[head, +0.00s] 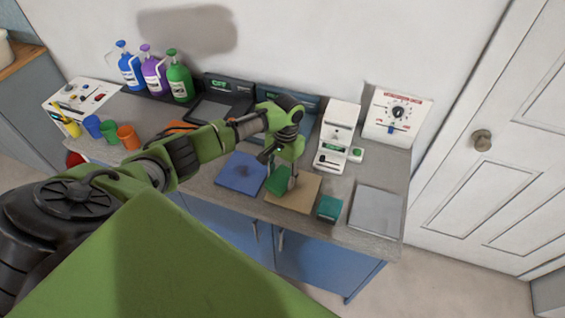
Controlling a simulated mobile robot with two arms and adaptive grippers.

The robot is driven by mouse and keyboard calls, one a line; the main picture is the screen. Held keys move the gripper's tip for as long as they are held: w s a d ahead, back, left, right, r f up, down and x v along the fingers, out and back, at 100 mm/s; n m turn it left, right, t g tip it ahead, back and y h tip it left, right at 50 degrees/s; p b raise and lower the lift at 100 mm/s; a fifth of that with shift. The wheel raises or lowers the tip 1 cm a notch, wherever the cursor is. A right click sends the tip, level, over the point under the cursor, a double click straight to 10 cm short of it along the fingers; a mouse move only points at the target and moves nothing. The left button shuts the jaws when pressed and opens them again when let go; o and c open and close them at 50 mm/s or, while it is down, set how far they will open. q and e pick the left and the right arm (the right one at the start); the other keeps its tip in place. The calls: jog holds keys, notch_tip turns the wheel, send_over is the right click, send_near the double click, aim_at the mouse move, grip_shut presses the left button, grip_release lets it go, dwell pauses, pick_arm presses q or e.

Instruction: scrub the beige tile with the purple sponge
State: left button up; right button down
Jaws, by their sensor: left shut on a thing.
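My left gripper (287,172) is shut on a green sponge-like block (277,181). The block is at the left part of the beige tile (297,195), over or touching it; I cannot tell which. The gripper hides part of the tile's back edge. The beige tile lies flat on the counter between a blue tile (238,175) and a grey tile (376,211). A teal block (329,208) sits just right of the beige tile. I see no purple sponge. My right gripper is out of view.
Blue, purple and green jugs (153,74) stand at the back left of the grey counter (335,239). Several coloured cups (128,136) stand at the left. A white device (337,137) and a dial panel (397,114) stand at the back right.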

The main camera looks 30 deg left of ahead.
pick_arm(q)
notch_tip(320, 180, up, 3)
jog(key=p, duration=0.2)
jog(key=shift+r+p, duration=0.2)
jog(key=shift+p, duration=0.2)
jog(key=shift+r, duration=1.2)
jog(key=shift+r, duration=1.55)
